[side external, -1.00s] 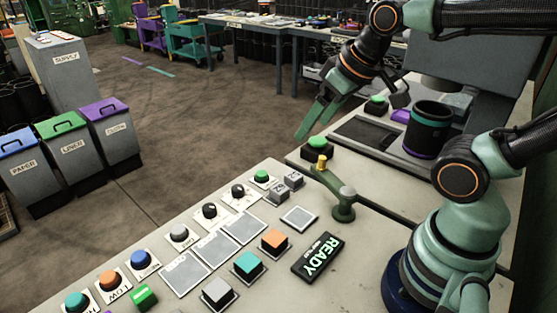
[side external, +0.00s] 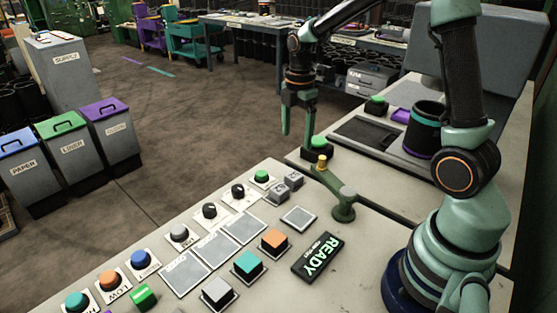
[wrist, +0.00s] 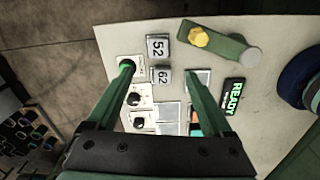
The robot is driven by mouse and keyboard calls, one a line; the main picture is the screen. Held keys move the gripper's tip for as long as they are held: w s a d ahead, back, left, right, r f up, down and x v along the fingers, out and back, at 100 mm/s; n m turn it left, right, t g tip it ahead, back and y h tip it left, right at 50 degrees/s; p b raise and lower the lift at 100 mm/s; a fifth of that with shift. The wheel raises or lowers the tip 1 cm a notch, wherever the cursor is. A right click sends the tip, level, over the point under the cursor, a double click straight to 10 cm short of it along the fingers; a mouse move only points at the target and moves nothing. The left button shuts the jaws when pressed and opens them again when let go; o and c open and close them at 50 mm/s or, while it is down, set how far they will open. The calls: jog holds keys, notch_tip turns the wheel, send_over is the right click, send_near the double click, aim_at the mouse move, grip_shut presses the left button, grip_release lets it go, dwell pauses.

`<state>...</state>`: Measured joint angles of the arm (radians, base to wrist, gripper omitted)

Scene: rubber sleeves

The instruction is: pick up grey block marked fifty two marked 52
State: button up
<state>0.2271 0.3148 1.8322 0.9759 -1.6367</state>
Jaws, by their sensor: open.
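A green lever with a yellow knob (side external: 321,162) stands just right of the blocks. A green button (side external: 262,177) and dark knobs (side external: 238,190) line the bench's left edge.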

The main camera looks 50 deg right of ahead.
jog(key=f, duration=0.1)
send_over(294, 175)
jog(key=shift+n, duration=0.3)
jog(key=f, duration=0.5)
jog(key=shift+s+f, duration=0.25)
jog(key=shift+f, duration=0.1)
jog(key=shift+w+f, duration=0.15)
jog(key=shift+f, duration=1.45)
jog(key=shift+w+f, duration=0.1)
jog(key=shift+f, duration=1.45)
grip_shut()
jog(key=shift+r, duration=0.1)
